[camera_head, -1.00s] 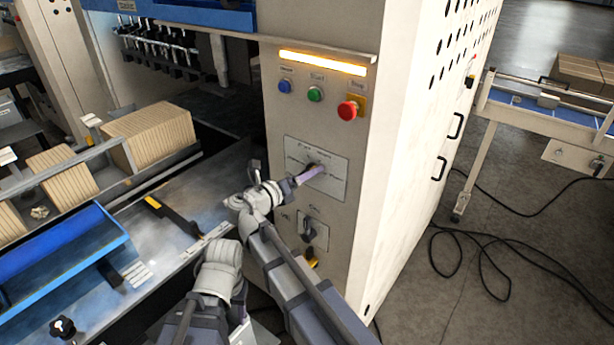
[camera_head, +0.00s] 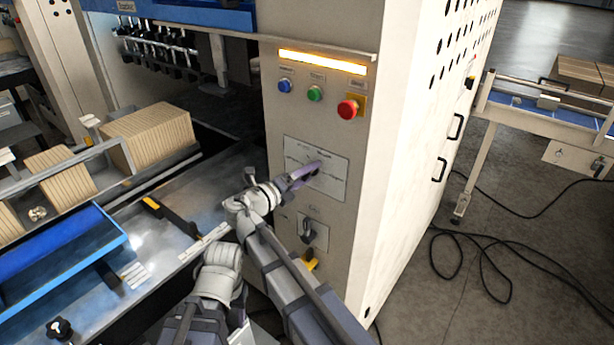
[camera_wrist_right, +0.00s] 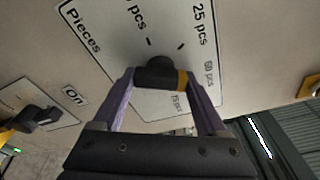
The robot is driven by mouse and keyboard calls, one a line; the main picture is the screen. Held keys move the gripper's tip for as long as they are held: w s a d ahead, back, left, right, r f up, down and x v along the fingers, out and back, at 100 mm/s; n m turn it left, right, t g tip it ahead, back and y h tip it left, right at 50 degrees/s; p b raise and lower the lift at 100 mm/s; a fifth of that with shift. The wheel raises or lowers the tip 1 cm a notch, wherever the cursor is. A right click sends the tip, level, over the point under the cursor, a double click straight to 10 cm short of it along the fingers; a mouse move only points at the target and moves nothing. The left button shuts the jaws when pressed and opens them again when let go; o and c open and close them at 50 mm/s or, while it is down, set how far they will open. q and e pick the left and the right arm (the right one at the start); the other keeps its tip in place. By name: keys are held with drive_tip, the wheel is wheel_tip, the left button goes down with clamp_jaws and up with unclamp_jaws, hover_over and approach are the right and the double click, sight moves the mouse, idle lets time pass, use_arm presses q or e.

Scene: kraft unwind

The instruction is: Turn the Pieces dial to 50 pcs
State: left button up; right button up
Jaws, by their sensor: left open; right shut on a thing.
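The Pieces dial, a dark knob with a yellow-brown band (camera_wrist_right: 160,75), sits on a white label plate (camera_head: 332,181) on the machine's front panel. My right gripper (camera_head: 312,170) is shut on the knob, one purple finger on each side, as the right wrist view (camera_wrist_right: 160,82) shows. That view shows the word Pieces, a 25 pcs mark and a fainter mark that looks like 50 pcs beside the knob. I cannot tell exactly which mark the knob points to. In the head view, the fingers partly cover the dial. My left gripper's fingers do not show.
Above the plate are a blue button (camera_head: 285,86), a green button (camera_head: 315,94) and a red stop button (camera_head: 348,109). A second switch (camera_head: 308,232) sits below the dial, near my right arm. A stack of brown cardboard (camera_head: 150,137) stands at left.

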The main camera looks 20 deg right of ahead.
drive_tip(key=shift+m, duration=0.6)
drive_tip(key=shift+n, duration=0.6)
drive_tip(key=shift+m, duration=0.6)
drive_tip(key=shift+n, duration=0.6)
